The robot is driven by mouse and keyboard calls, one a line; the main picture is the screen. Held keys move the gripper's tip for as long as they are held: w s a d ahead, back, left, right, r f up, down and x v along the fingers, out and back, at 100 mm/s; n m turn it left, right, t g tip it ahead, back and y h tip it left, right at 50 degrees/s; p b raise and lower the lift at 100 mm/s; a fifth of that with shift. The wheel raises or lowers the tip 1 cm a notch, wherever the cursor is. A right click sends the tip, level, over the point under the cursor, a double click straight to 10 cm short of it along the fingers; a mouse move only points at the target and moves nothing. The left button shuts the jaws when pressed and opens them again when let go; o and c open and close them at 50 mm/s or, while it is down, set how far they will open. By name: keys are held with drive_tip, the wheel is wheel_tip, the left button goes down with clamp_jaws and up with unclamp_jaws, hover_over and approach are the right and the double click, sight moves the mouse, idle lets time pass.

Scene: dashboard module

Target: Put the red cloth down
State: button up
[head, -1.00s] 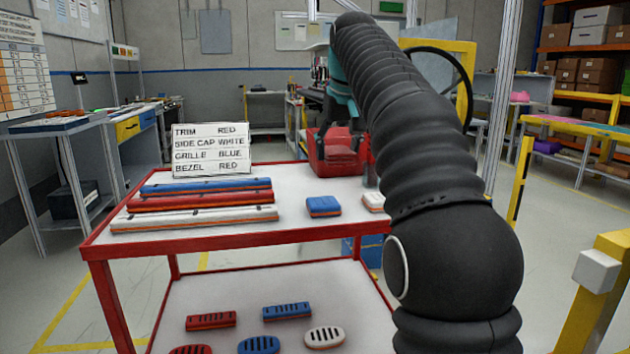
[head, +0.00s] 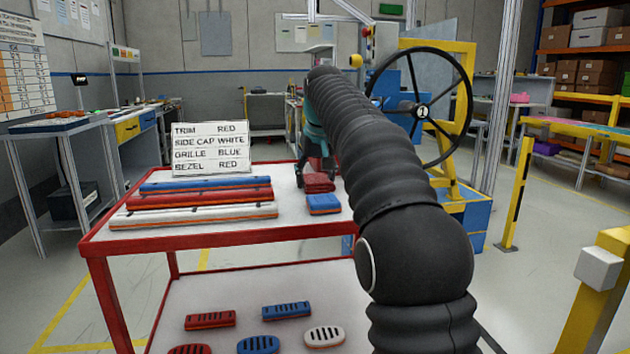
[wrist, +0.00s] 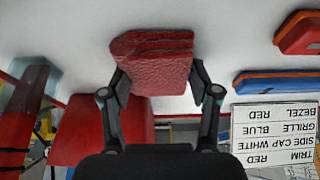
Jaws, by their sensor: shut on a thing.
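The red cloth (head: 318,183) is a folded dark red bundle. In the head view it is just behind the blue block (head: 323,205), over the cart's white top. My gripper (head: 315,170) reaches down to it from above. In the wrist view my gripper (wrist: 157,78) has a finger on each side of the cloth (wrist: 152,62), and it is shut on it. The white top shows around the cloth there. I cannot tell whether the cloth touches the top.
The red-edged cart (head: 95,240) carries blue, red and white bars (head: 200,199) at left and a sign (head: 211,150) behind. A large red object (wrist: 85,130) shows near the gripper in the wrist view. A yellow-framed handwheel (head: 421,112) stands behind right.

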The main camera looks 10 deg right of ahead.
drive_tip(key=o, duration=1.1)
drive_tip(key=shift+o, duration=0.2)
drive_tip(key=p+v, duration=0.1)
drive_tip(key=v, duration=1.1)
drive_tip(key=shift+r, duration=0.1)
